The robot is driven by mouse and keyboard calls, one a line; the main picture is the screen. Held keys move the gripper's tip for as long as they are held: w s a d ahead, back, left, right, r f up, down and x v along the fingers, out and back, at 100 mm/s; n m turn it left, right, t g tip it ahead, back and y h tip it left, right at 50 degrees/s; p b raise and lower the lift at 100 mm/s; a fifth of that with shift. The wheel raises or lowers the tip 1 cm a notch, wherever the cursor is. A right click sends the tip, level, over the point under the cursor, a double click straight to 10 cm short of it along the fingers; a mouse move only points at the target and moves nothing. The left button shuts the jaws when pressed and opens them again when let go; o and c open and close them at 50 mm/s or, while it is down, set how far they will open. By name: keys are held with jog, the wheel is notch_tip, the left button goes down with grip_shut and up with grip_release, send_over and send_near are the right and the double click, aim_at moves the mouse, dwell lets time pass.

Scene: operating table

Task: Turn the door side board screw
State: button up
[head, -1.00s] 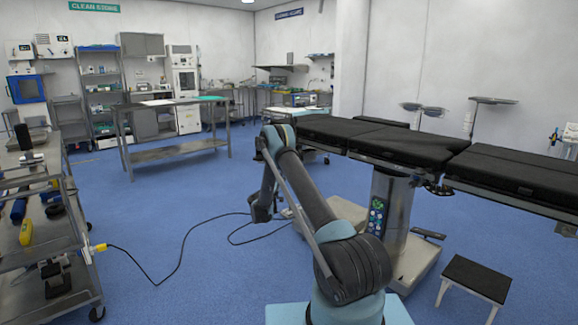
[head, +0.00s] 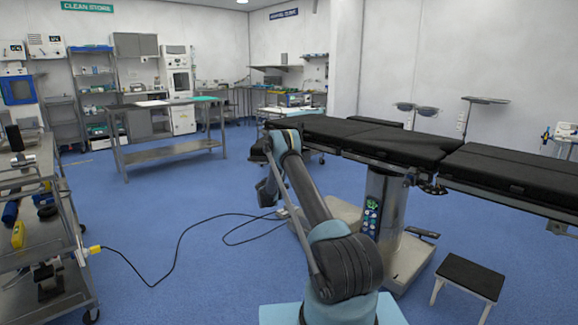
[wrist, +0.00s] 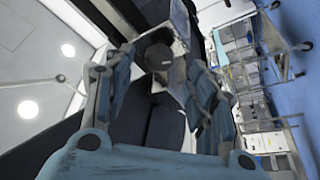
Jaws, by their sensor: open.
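The operating table (head: 382,140) with black pads stands right of centre in the head view, on a grey column. In the wrist view a dark round knob (wrist: 159,57), possibly the side board screw, shows between the fingers of my gripper (wrist: 158,64), next to a pale metal part. My gripper is open, with one blue-grey finger on each side of the knob's outline. I see no clear contact, and the depth between them is hard to tell. In the head view my arm reaches to the table's left end, and my fingers are not distinguishable there.
A black step stool (head: 470,275) stands front right. A steel shelf cart (head: 40,235) with tools is at the left. A yellow-plugged cable (head: 180,245) runs over the blue floor towards the table base. A steel table (head: 165,145) stands behind.

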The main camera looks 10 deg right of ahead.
jog(key=x, duration=0.4)
jog(key=shift+w+d, duration=0.1)
